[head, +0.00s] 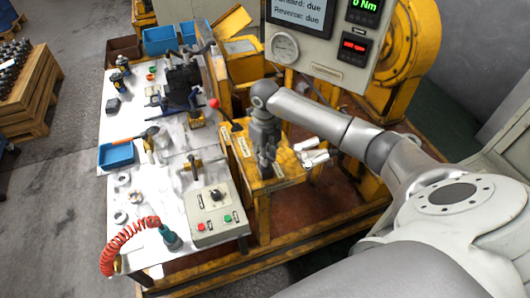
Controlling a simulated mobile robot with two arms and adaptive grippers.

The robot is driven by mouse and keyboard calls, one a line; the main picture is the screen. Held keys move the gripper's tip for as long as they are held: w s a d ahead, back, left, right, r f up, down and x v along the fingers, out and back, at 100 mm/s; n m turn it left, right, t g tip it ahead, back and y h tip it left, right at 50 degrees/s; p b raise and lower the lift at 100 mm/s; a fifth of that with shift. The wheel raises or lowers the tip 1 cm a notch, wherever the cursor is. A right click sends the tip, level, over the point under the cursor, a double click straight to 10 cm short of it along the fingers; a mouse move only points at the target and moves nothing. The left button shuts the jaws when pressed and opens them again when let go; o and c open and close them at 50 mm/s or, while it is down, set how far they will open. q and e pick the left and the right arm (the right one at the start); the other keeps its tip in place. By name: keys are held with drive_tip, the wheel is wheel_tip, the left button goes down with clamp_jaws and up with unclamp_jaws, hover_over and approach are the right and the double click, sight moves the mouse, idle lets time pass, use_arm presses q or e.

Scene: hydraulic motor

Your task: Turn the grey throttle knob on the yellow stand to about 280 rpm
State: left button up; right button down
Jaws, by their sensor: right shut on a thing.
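The yellow stand (292,168) is in the middle of the head view, beside the white bench. My right arm reaches in from the right, and its dark grey gripper (266,168) points down over the stand's top. It is shut on what appears to be the grey throttle knob, mostly hidden by the fingers. The knob's pointer and scale cannot be made out. The red readout (354,46) on the panel is too small to read. My left gripper is not in view.
A red-ball lever (215,103) stands left of my gripper. A control box (214,214) with buttons sits on the white bench (180,245). The instrument panel (325,68) with screen, gauge and green 0 Nm readout hangs behind. Silvery fittings (314,158) lie right of the gripper.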

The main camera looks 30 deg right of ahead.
drive_tip(key=shift+m+b, duration=0.45)
drive_tip(key=shift+m, duration=0.15)
drive_tip(key=c, duration=1.2)
unclamp_jaws()
drive_tip(key=shift+o, duration=0.2)
drive_tip(key=shift+r, duration=0.15)
wheel_tip(320, 180, up, 12)
